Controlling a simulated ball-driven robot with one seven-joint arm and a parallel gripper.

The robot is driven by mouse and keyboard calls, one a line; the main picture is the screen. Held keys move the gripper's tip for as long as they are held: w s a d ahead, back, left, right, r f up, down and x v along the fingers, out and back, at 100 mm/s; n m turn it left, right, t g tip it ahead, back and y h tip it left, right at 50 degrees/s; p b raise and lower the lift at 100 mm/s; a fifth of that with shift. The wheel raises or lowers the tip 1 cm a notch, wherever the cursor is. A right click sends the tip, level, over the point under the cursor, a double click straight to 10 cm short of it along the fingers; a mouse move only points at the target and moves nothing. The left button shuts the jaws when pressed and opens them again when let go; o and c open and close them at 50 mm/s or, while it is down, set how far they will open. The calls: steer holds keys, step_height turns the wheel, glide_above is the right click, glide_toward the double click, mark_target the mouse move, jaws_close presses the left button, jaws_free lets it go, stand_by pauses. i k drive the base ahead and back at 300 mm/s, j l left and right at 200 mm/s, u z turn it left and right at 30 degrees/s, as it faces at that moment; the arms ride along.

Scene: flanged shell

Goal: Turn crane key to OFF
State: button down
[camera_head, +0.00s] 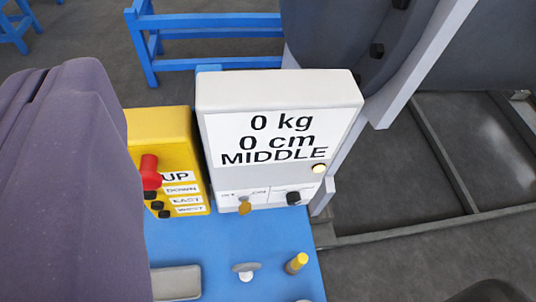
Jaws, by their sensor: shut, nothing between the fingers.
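The white crane box (279,92) stands upright on a blue surface, its display reading 0 kg, 0 cm, MIDDLE. A small brass-coloured key (244,207) sits in the low left part of its front, under a small label strip (243,193). The label's words are too small to read surely, and I cannot tell which way the key is set. A black knob (293,198) is right of the key. I cannot make out my gripper's fingers in this view, and nothing touches the key.
A yellow control box (162,126) with a red knob (150,172) and several black buttons stands left of the white box. A large purple-grey shape (75,190) fills the left side. A yellow-topped peg (297,263) and a white knob (243,270) stand on the blue surface (195,245).

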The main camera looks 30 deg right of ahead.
mark_target(246, 207)
steer(key=k+l, duration=0.2)
steer(key=k, duration=0.25)
steer(key=k+l, duration=0.2)
steer(key=k, duration=0.3)
steer(key=k+l, duration=0.2)
steer(key=k, duration=0.25)
steer(key=i+l, duration=0.1)
steer(key=i, duration=0.3)
steer(key=i+l+u, duration=0.15)
steer(key=i, duration=0.3)
